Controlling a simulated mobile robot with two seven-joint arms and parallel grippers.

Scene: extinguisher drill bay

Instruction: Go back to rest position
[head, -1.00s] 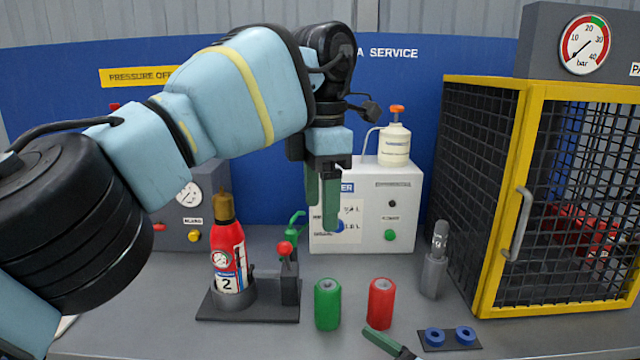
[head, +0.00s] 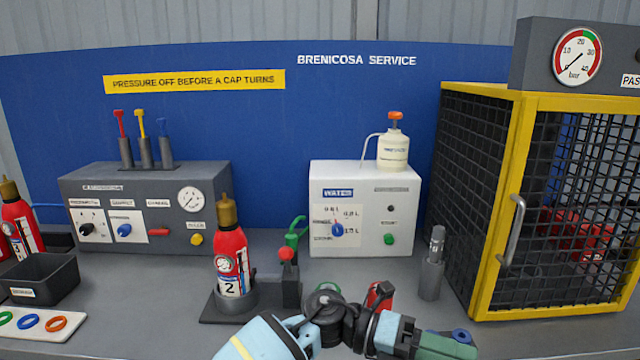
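My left arm lies low along the bottom edge of the head view, in front of the bench. Its wrist points right, and the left gripper (head: 448,346) is at the bottom right of centre with green finger surfaces showing. The fingers are seen side-on and partly cut off by the frame, so their gap cannot be made out. I see no object held in them. My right gripper cannot be made out in the head view.
Extinguisher 2 (head: 231,262) stands upright in its dark holder. A red cylinder (head: 379,294) is partly hidden behind my arm. The white water box (head: 365,210), grey control box (head: 150,205) and yellow-framed cage (head: 508,200) stand behind. A dark bin (head: 40,278) sits left.

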